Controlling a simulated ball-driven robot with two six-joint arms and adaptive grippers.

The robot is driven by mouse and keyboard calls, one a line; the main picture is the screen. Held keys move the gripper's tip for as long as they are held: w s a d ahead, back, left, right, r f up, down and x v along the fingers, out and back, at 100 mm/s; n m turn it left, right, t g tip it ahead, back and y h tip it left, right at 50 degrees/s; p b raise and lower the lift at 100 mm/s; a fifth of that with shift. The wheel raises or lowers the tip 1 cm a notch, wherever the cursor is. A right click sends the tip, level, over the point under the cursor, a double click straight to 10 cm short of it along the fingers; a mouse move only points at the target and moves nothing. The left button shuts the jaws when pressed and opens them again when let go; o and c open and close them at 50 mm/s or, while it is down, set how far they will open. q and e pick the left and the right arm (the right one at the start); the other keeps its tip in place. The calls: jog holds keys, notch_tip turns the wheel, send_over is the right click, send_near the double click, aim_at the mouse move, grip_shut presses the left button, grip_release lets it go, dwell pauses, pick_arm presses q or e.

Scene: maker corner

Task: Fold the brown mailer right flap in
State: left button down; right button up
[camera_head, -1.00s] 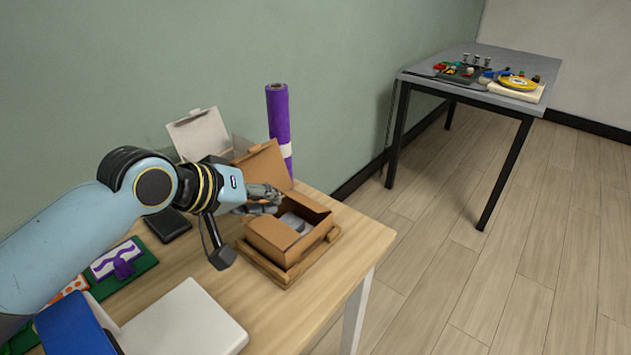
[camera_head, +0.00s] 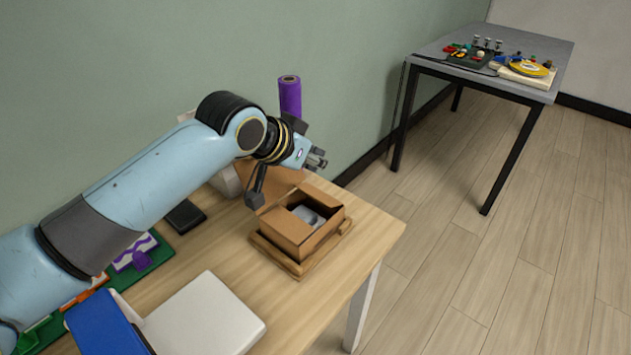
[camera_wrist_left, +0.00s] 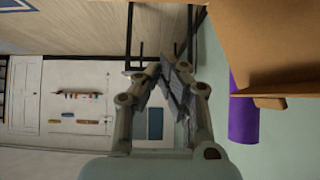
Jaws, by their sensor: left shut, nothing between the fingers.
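The brown mailer (camera_head: 290,235) is an open cardboard box on a shallow wooden tray (camera_head: 262,250) near the table's right edge. Its lid (camera_head: 272,186) stands raised at the back, partly behind my arm. A grey item (camera_head: 308,215) lies inside. I cannot clearly tell the right flap from the right wall. My left gripper (camera_head: 318,158) is shut and empty, above and beyond the mailer's back side, apart from it. In the left wrist view its fingers (camera_wrist_left: 172,72) meet with nothing between them, and brown cardboard (camera_wrist_left: 270,40) fills the upper right. My right gripper is not in view.
A purple roll (camera_head: 290,95) stands behind the gripper by the wall. A white box (camera_head: 205,318), a blue item (camera_head: 105,325) and a black item (camera_head: 185,216) lie on the table's left part. A grey table (camera_head: 440,62) with small parts stands farther off.

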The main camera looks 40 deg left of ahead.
aim_at(314, 196)
pick_arm(q)
jog(key=shift+x, duration=1.1)
jog(key=f, duration=0.1)
jog(key=s+f, duration=0.1)
jog(key=f, duration=0.1)
jog(key=shift+s, duration=0.15)
jog(key=shift+s+f, duration=0.2)
jog(key=shift+f, duration=0.15)
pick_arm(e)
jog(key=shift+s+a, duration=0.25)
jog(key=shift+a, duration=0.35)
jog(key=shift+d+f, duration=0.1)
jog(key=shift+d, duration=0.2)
pick_arm(q)
jog(key=shift+s+f+t+b, duration=0.15)
jog(key=shift+s+t+b, duration=0.05)
jog(key=shift+t+b, duration=0.1)
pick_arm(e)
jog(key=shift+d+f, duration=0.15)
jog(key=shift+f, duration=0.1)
